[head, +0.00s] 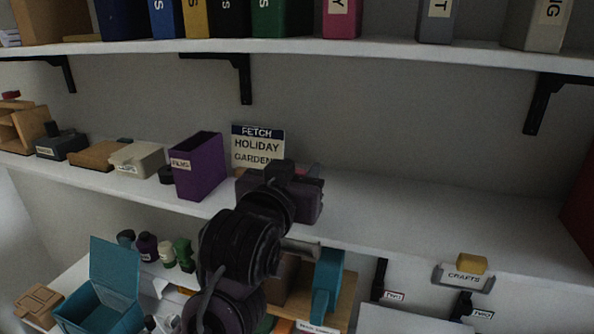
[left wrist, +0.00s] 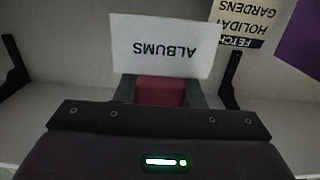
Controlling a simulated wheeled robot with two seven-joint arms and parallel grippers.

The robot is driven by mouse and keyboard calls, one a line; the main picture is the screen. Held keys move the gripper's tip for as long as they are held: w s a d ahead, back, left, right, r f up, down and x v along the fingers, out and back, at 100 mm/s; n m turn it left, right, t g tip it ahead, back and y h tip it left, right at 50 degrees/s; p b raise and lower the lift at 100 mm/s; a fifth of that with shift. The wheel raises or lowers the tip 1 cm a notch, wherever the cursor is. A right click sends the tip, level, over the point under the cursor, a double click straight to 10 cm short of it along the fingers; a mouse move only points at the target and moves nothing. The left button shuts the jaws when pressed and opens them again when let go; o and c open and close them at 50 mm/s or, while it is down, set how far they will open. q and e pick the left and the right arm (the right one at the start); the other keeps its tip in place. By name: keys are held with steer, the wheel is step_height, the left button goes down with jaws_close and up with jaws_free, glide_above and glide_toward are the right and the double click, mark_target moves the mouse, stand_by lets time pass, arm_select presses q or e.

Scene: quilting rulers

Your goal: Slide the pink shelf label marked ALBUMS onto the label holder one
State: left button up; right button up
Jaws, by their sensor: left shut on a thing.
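The shelf label marked ALBUMS (left wrist: 165,50) is a white card with a pink-red grip block (left wrist: 160,92). In the left wrist view its text is upside down. My left gripper (left wrist: 160,97) is shut on the block, and the card sticks out beyond the fingers. In the head view my left gripper (head: 303,190) is over the middle shelf, in front of the wall; its wrist hides most of the label. A small tag (head: 393,296) under the shelf edge is too small to read surely; no empty holder shows clearly above it. My right gripper is out of view.
A holder with a CRAFTS label (head: 464,275) and yellow block is on the shelf edge at right, above a tag reading TWO (head: 483,314). A FETCH sign (head: 257,148) and purple FILMS box (head: 199,168) stand left of my gripper.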

mark_target(297, 230)
arm_select(q)
step_height(297, 230, down, 2)
steer(key=shift+f+b, duration=0.2)
steer(key=shift+b, duration=0.6)
steer(key=shift+s+a+f+b, duration=0.1)
steer(key=shift+f+b, duration=0.2)
steer(key=shift+f, duration=0.05)
steer(key=shift+f+b, duration=0.75)
steer(key=shift+f, duration=0.35)
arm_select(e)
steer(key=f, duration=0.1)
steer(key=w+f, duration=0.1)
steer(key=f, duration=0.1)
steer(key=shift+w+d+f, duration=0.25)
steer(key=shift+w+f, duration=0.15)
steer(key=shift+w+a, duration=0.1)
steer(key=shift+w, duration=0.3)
arm_select(q)
steer(key=shift+f, duration=0.4)
steer(key=shift+f, duration=0.2)
steer(key=shift+f, duration=1.5)
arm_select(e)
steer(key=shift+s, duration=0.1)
